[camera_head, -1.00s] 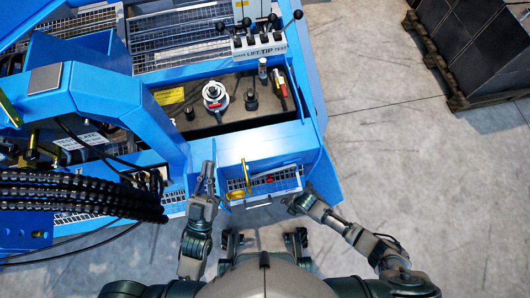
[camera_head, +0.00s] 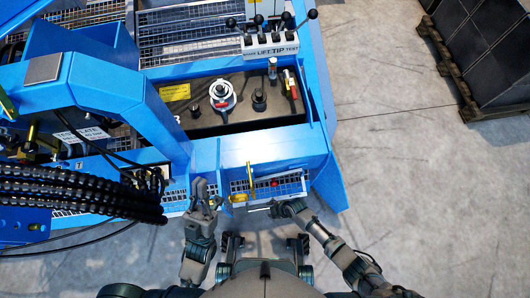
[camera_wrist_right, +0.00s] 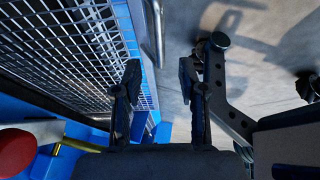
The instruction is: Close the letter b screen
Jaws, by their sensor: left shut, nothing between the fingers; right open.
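A mesh screen (camera_head: 292,187) is at the near edge of the blue machine in the head view. Its wire grid (camera_wrist_right: 60,50) fills the left of the right wrist view, with a grey bar (camera_wrist_right: 157,35) along its edge. I cannot make out a letter on it. My right gripper (camera_head: 274,208) is open and empty, just in front of the screen's near edge; in the right wrist view its fingers (camera_wrist_right: 159,82) are apart, beside the bar. I cannot tell whether they touch it. My left gripper (camera_head: 205,190) is shut and empty, left of the screen.
A yellow handle (camera_head: 250,180) stands by the screen's left side. A red knob (camera_wrist_right: 14,152) shows low left in the right wrist view. Black hoses (camera_head: 80,190) lie at the left. Lever controls (camera_head: 270,42) stand at the back.

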